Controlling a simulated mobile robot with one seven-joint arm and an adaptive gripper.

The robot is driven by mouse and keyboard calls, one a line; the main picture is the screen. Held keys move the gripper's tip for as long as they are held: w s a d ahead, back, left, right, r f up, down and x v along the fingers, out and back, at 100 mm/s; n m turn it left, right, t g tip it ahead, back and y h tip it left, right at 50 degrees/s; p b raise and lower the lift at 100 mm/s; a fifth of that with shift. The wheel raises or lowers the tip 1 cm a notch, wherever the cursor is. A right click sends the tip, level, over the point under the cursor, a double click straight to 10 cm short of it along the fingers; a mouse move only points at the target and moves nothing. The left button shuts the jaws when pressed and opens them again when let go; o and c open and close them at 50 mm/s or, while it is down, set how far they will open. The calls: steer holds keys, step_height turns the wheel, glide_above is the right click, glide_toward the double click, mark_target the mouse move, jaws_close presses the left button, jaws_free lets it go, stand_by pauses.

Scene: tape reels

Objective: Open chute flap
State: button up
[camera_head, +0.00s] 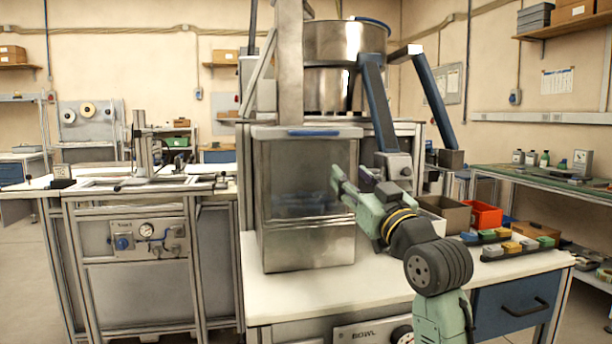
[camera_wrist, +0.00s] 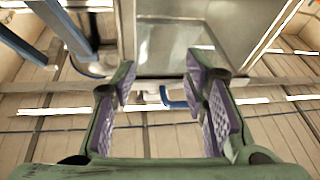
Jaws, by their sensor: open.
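The chute flap (camera_head: 303,175) is a clear, smoky panel on the front of a metal chute box (camera_head: 308,250), and it looks closed. A blue handle strip (camera_head: 313,132) runs along its top edge. My gripper (camera_head: 345,180) is open and empty, in front of the right side of the flap and below the strip. In the wrist view my gripper (camera_wrist: 165,85) has its two purple-padded fingers apart, with a blue bar (camera_wrist: 178,104) showing between them, apparently the handle. I cannot tell how far the fingers are from it.
A steel bowl feeder (camera_head: 343,45) stands above and behind the box. A red bin (camera_head: 484,216) and a rack of coloured blocks (camera_head: 512,246) lie to the right on the white bench (camera_head: 320,292). The bench front is clear.

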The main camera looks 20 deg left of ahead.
steer(key=s+a+r+n+y, duration=0.1)
steer(key=s+a+y, duration=0.2)
steer(key=s+a, duration=0.3)
steer(key=shift+s+a+r+n, duration=0.25)
steer(key=shift+a+n, duration=0.15)
steer(key=shift+a, duration=0.3)
